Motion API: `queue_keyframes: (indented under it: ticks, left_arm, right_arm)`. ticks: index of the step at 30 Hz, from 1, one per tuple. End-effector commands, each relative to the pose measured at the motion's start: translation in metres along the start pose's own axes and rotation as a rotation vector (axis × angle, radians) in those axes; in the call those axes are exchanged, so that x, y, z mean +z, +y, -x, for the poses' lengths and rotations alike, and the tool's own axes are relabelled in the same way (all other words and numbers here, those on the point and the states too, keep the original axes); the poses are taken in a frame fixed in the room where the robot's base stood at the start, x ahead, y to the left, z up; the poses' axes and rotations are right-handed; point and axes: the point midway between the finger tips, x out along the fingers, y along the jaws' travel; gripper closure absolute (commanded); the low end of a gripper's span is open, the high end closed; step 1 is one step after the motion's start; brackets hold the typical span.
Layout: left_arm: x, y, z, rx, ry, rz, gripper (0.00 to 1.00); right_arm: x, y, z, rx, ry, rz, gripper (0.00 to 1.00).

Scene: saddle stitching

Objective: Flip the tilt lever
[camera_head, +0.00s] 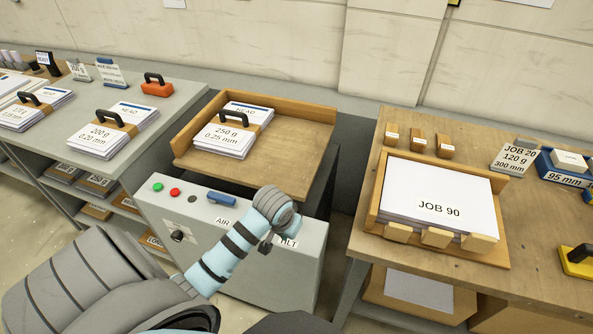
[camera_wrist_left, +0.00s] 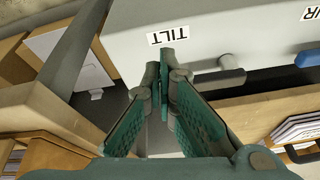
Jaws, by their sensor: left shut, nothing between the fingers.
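A grey control box (camera_head: 263,284) stands under a wooden tray. Its TILT label (camera_head: 288,242) is partly covered by my left wrist in the head view and is clear, upside down, in the wrist view (camera_wrist_left: 167,34). A grey lever (camera_wrist_left: 232,63), which seems to be the tilt lever, sticks out of the box beside that label; my left wrist hides it in the head view. My right gripper is not in view.
A blue lever (camera_head: 222,199) sits on the box above the AIR label, near green and red buttons (camera_head: 175,192). The wooden tray (camera_head: 190,154) holds a 250 g paper stack. The bench on the right carries the JOB 90 stack (camera_head: 437,190), close to the box.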

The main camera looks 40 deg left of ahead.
Motion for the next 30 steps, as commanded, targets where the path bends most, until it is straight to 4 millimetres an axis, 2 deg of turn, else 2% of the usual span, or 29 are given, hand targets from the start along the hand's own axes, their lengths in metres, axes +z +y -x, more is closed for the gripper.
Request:
queue_keyframes:
  ticks: [1,3,7,16,20,23,30]
  left_arm:
    - [-0.031,-0.01,0.015,-0.009,0.011,0.037,1.0]
    - [-0.062,-0.024,0.019,-0.012,0.008,0.102,1.0]
    - [-0.094,-0.038,0.026,-0.01,0.006,0.182,1.0]
    - [-0.098,-0.04,0.026,-0.008,0.005,0.194,1.0]
    - [-0.098,-0.04,0.02,-0.008,0.004,0.194,1.0]
    - [-0.097,-0.04,0.006,-0.007,0.002,0.195,1.0]
    - [-0.097,-0.04,-0.042,-0.008,0.003,0.194,1.0]
  right_arm:
    - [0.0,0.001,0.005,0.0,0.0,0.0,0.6]
    - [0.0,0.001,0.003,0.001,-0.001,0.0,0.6]
    - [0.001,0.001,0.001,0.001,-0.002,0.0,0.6]
    - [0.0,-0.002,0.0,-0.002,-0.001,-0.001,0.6]
    - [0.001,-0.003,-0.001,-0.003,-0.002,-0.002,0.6]
    - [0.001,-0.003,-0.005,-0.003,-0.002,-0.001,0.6]
    - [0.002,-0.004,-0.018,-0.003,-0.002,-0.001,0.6]
